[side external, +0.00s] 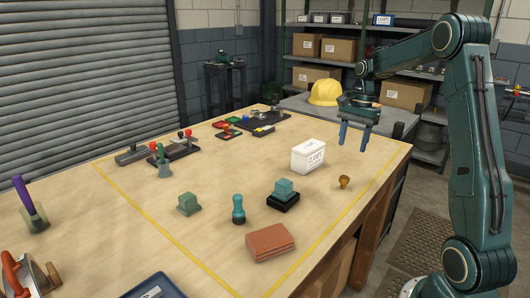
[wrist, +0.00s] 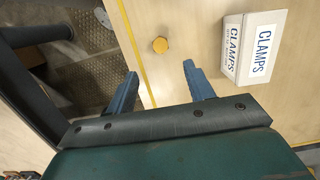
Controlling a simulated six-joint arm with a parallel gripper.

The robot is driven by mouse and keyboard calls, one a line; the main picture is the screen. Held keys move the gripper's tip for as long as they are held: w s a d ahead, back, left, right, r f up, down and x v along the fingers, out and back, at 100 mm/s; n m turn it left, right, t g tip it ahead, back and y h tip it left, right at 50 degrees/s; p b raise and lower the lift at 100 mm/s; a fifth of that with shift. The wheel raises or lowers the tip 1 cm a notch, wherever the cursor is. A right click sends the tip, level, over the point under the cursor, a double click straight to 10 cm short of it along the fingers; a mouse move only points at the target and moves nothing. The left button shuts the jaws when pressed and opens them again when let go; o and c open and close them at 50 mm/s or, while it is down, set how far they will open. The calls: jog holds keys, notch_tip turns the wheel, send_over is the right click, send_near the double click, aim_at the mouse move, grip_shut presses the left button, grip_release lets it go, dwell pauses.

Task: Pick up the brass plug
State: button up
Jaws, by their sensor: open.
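The brass plug (side external: 344,181) is a small golden-brown piece standing on the wooden bench near its right edge. In the wrist view it is a small round golden top (wrist: 160,45), lying beyond the fingertips and roughly between their lines. My gripper (side external: 354,140) is open and empty, with two blue fingers pointing down, well above the bench and behind the plug in the side view. In the wrist view my gripper (wrist: 158,72) shows its two fingers spread apart, not touching anything.
A white clamps box (side external: 308,156) stands left of the plug and close to the right finger in the wrist view (wrist: 253,48). A teal block on a black base (side external: 284,195), a teal peg (side external: 238,210) and a reddish-brown block (side external: 270,242) stand nearer. The bench edge is close.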

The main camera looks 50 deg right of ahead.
aim_at(345, 177)
jog(key=shift+a+f, duration=0.2)
jog(key=shift+f, duration=1.1)
jog(key=shift+a+f, duration=0.2)
jog(key=shift+f, duration=1.1)
jog(key=shift+a+f, duration=0.2)
jog(key=shift+f, duration=1.1)
jog(key=shift+f, duration=0.1)
jog(key=shift+a+f, duration=0.2)
jog(key=shift+f, duration=1.05)
jog(key=shift+a+f, duration=0.15)
jog(key=shift+f, duration=1.05)
jog(key=shift+c, duration=0.2)
grip_shut()
